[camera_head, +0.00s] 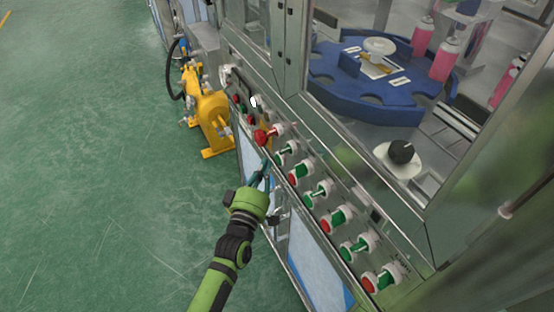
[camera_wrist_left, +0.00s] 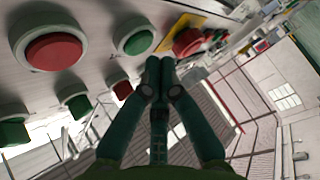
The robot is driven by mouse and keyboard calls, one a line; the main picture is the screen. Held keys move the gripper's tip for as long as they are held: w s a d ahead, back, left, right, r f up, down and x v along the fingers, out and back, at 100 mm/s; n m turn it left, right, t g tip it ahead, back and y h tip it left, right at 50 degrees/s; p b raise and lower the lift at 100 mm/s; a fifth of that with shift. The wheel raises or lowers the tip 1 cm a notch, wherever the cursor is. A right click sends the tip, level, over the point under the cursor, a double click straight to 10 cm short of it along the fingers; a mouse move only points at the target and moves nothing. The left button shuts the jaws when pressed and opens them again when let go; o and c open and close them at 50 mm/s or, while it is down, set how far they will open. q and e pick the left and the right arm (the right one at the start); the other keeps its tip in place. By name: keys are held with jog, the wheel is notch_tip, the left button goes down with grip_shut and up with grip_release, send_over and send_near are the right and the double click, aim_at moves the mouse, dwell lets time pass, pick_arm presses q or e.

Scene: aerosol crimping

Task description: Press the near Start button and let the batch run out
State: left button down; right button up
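A row of push buttons in white collars runs along the machine's sloped front panel. Labels are unreadable, so which button is Start is unclear. My right gripper is not in view.
A red mushroom button (camera_head: 262,136) sits just beyond the gripper. Behind glass, a blue rotary table (camera_head: 345,85) carries pink cans (camera_head: 443,60). A yellow pump unit (camera_head: 212,115) stands at the machine's far end. Green floor at left is clear.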

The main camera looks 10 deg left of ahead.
pick_arm(q)
jog(key=shift+d, duration=0.1)
jog(key=shift+w+d, duration=0.25)
jog(key=shift+d, duration=0.05)
